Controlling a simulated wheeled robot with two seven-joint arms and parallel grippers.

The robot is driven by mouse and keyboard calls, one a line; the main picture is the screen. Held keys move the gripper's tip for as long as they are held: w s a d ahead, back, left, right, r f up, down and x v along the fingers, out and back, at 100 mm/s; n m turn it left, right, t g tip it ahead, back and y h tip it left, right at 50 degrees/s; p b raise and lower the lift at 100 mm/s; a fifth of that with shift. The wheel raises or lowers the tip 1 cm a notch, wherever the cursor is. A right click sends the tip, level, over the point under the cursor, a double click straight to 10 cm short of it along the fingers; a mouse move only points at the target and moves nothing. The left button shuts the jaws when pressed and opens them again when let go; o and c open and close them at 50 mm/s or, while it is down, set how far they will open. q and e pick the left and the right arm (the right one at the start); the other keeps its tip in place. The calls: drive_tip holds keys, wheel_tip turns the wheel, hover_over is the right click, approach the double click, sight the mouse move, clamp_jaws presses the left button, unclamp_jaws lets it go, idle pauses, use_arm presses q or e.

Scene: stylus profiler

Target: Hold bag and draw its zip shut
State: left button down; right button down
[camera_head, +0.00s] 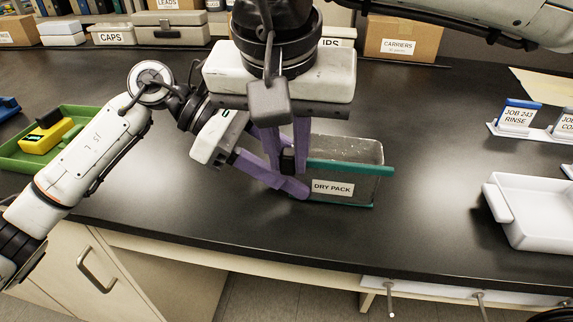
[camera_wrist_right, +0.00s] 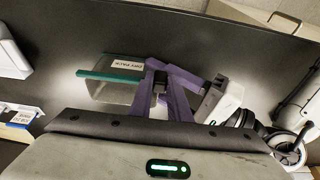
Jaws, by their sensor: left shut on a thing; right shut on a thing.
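The bag (camera_head: 355,153) is a clear, box-like pouch on the bench with a DRY PACK label (camera_head: 332,188) and teal edging. A teal zip strip (camera_head: 350,168) runs across it and juts past its right side. My right gripper (camera_head: 288,163) reaches down from above, its purple fingers shut on a small black slider at the strip's left end. My left gripper (camera_head: 297,189) comes from the left, its purple fingers shut at the bag's lower left corner. The fingers hide the bag's left side. The bag also shows in the right wrist view (camera_wrist_right: 113,92).
A green tray (camera_head: 80,118) with a yellow device (camera_head: 42,138) lies at left. A white tray (camera_head: 540,235) and a JOB 243 RINSE card (camera_head: 517,115) stand at right. Boxes line the back.

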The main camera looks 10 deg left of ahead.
use_arm(q)
drive_tip(key=shift+a+f, duration=0.1)
drive_tip(key=shift+f, duration=0.2)
use_arm(e)
drive_tip(key=d, duration=1.3)
idle(1.1)
idle(0.6)
drive_tip(key=c, duration=1.6)
unclamp_jaws()
drive_tip(key=shift+d, duration=0.1)
drive_tip(key=shift+c, duration=0.2)
drive_tip(key=shift+o, duration=0.3)
drive_tip(key=v, duration=0.7)
drive_tip(key=v, duration=1.2)
